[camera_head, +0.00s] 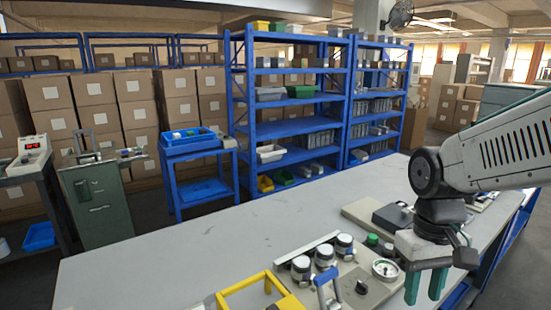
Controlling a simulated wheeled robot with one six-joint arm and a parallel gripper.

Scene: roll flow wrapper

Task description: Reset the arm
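My gripper (426,285) hangs from the end of my arm at the right of the picture, with its green fingers pointing down. The two fingers stand apart with a gap between them, and I see nothing held there. The gripper is above the right front of the grey table (190,245), just right of a control panel (368,290) with knobs and a round gauge (385,269). I cannot tell how high above the table the fingertips are.
A yellow frame (243,287) and a blue handle (326,288) stand at the table's front edge. A flat device (392,216) lies behind the gripper. Blue shelves (290,105), a blue cart (198,165) and stacked boxes stand beyond. The table's left half is clear.

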